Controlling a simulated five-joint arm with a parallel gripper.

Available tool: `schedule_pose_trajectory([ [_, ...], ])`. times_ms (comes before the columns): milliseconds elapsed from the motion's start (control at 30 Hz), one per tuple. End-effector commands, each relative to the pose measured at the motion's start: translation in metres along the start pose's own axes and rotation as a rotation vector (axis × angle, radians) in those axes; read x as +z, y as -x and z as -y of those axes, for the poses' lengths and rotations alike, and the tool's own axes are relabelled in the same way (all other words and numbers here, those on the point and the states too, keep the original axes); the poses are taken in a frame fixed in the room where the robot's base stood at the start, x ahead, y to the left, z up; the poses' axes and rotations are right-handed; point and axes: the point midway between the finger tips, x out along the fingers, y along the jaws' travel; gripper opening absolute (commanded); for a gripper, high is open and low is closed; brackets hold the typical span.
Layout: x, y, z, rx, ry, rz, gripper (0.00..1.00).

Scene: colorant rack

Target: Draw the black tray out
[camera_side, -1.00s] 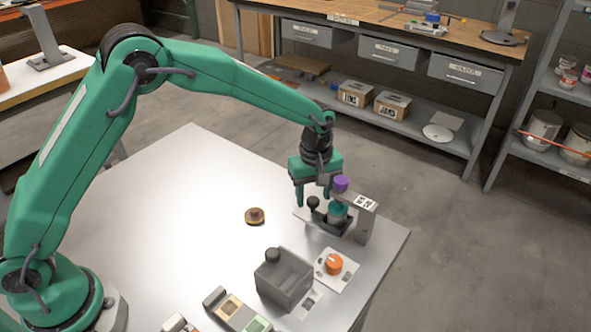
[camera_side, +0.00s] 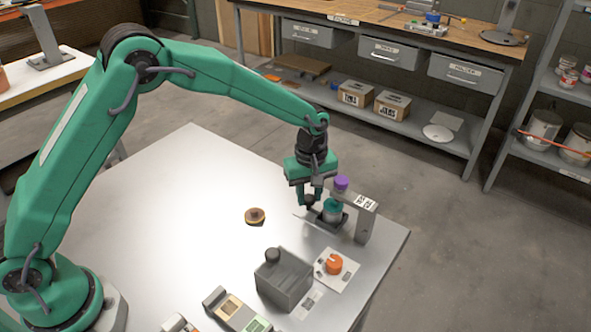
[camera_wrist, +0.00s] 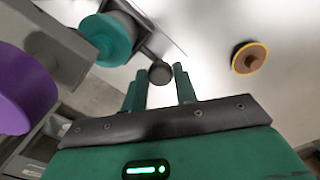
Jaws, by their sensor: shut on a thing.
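The black tray (camera_side: 333,230) sits at the far right part of the table, under a grey stand. It carries a teal container (camera_side: 333,207) and has a round black knob at its left end. The knob (camera_wrist: 160,73) shows between my fingertips in the wrist view. My gripper (camera_side: 310,205) is shut on this knob from above; the fingers partly hide it in the side view. The teal container also shows in the wrist view (camera_wrist: 106,40).
A grey stand (camera_side: 365,215) with a purple knob (camera_side: 342,183) rises beside the tray. An orange dial (camera_side: 333,264) and a grey box (camera_side: 285,281) with a black knob are nearer. A brown disc (camera_side: 255,216) lies left; bare table surrounds it.

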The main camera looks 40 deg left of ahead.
Motion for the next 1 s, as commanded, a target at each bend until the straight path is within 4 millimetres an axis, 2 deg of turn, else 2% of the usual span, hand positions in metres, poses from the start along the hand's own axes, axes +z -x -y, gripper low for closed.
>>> schedule_pose_trajectory([
  [200, -0.035, 0.000, 0.023, 0.000, 0.007, 0.000, 0.00],
  [300, -0.046, 0.000, 0.031, 0.000, 0.005, 0.000, 0.00],
  [667, -0.054, 0.000, 0.036, -0.003, 0.006, 0.001, 0.00],
  [700, -0.054, 0.000, 0.036, -0.003, 0.007, 0.001, 0.32],
  [800, -0.053, 0.000, 0.036, -0.002, 0.006, 0.001, 0.50],
  [1000, -0.052, 0.000, 0.035, -0.001, 0.003, 0.000, 0.50],
])
